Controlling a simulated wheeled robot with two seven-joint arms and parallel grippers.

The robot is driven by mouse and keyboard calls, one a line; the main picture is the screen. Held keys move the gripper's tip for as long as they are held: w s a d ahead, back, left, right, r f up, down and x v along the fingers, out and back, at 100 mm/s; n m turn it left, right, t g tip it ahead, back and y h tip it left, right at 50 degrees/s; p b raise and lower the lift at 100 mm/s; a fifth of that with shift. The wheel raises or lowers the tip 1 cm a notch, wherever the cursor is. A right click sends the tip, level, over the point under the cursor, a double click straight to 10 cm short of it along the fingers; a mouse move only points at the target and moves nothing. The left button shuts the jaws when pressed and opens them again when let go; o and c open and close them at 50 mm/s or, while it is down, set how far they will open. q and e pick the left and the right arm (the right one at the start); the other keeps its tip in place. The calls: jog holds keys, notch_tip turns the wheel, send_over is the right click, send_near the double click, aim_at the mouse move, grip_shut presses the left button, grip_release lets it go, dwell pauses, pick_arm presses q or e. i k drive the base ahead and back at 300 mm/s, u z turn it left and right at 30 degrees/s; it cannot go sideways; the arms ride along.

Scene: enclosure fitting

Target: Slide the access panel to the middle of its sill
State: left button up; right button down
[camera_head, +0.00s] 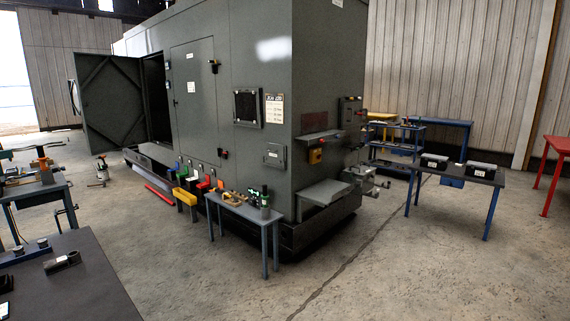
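A large dark grey enclosure (228,60) stands in the middle of the view. Several pieces on it could be the access panel, and I cannot tell which. A grey plate (325,192) sits low on its right face, near the front corner. A small square panel with a handle (274,155) is on the front face. A brownish rectangle (315,120) lies above a narrow grey ledge (319,136) on the right face. Which ledge is the sill is unclear. Neither of my grippers is in view.
A small blue-legged table (238,208) with tools stands close against the enclosure. A yellow bin (186,197) is beside it. A dark table (70,295) fills the lower left. Another table (450,171) stands right. Concrete floor (400,270) is clear at front right.

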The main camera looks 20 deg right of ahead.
aim_at(348, 109)
jog(key=z, duration=0.75)
jog(key=i, duration=1.55)
jog(key=z, duration=0.7)
jog(key=i, duration=2.2)
jog(key=u, duration=0.95)
jog(key=i, duration=1.25)
jog(key=u, duration=0.65)
